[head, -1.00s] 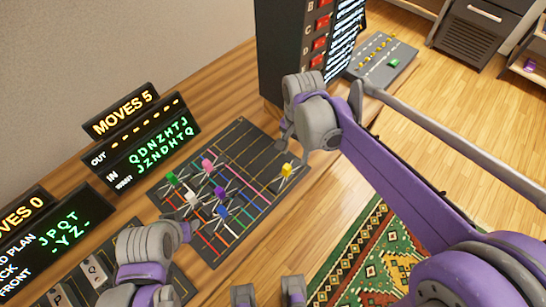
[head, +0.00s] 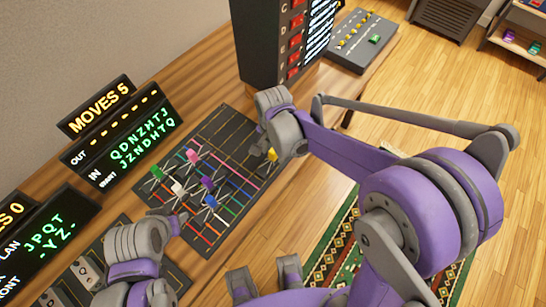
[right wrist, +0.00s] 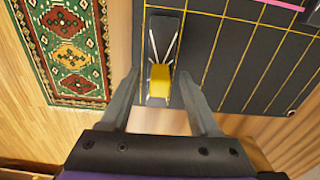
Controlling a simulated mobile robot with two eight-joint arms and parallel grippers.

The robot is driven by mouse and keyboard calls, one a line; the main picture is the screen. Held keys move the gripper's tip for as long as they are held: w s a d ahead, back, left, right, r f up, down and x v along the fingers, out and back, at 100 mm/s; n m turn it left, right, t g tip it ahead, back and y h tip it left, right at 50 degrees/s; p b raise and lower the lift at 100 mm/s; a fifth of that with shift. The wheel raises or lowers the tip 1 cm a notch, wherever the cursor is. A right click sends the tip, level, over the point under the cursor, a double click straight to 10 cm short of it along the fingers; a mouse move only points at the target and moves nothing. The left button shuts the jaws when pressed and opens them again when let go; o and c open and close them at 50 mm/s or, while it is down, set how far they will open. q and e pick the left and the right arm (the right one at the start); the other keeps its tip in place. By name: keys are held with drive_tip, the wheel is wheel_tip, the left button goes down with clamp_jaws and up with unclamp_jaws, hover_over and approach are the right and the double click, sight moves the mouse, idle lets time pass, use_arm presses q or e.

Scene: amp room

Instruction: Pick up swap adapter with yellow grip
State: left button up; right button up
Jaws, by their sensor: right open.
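The swap adapter with the yellow grip (head: 271,155) stands near the right edge of the black patch board (head: 238,130). My right gripper (head: 268,141) is over it and partly hides it. In the right wrist view the yellow grip (right wrist: 160,82) shows between the two spread fingers of my right gripper (right wrist: 160,92), with a gap on either side. The adapter's thin pale legs reach out over a dark strip. My left gripper (head: 176,222) is low at the left, by the board's near corner; its fingers are not clear.
Green (head: 157,172), pink (head: 192,156), white (head: 178,187), purple (head: 207,183) and blue (head: 211,201) adapters stand close together on the board's left half. A tall black rack (head: 275,45) stands behind the board. Lit displays (head: 120,130) line the left.

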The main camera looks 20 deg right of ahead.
drive_tip(key=shift+f, duration=0.3)
clamp_jaws()
idle(0.3)
